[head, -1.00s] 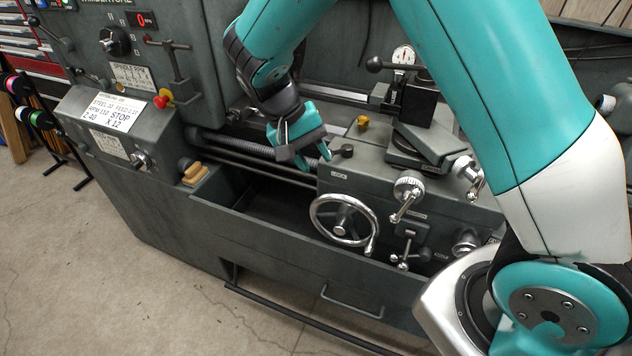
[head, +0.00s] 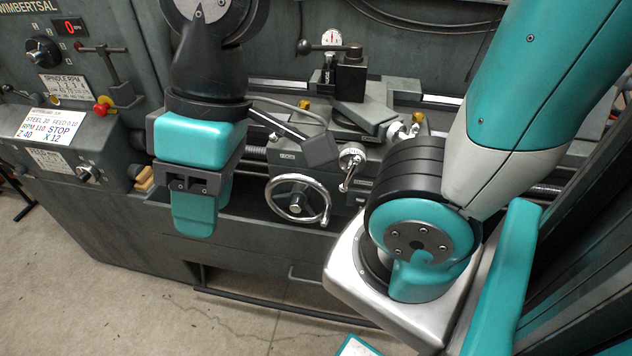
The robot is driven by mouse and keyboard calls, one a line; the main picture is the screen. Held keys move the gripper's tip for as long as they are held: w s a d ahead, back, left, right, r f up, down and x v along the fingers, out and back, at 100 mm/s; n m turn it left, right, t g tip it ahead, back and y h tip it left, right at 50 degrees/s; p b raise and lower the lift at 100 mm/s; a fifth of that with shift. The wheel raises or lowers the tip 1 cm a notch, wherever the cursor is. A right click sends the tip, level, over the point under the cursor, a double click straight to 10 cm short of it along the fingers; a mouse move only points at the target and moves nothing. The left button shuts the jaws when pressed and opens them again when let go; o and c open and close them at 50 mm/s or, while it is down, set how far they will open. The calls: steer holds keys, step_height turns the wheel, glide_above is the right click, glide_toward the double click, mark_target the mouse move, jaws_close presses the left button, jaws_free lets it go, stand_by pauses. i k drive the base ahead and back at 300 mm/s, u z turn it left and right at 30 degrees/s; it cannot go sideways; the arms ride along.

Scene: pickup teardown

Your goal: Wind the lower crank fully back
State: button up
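Two ball-handled cranks show on the lathe carriage. The lower crank (head: 351,158) is on the carriage front, with a silver dial and a handle pointing down and slightly left. The upper crank (head: 408,127) is higher and to its right, partly behind my arm. My gripper (head: 193,215) hangs at the left, in front of the lathe and nearer the camera, apart from both cranks. Nothing shows held in it. One teal finger shows end-on below a dark jaw; the gap between the fingers is hidden.
A chrome handwheel (head: 297,200) is below and left of the lower crank. A settings card (head: 48,127) is on the headstock at left. The floor (head: 240,320) in front is clear.

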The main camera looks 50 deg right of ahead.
mark_target(351, 168)
steer(key=u, duration=1.15)
steer(key=k, duration=1.1)
steer(key=z, duration=1.5)
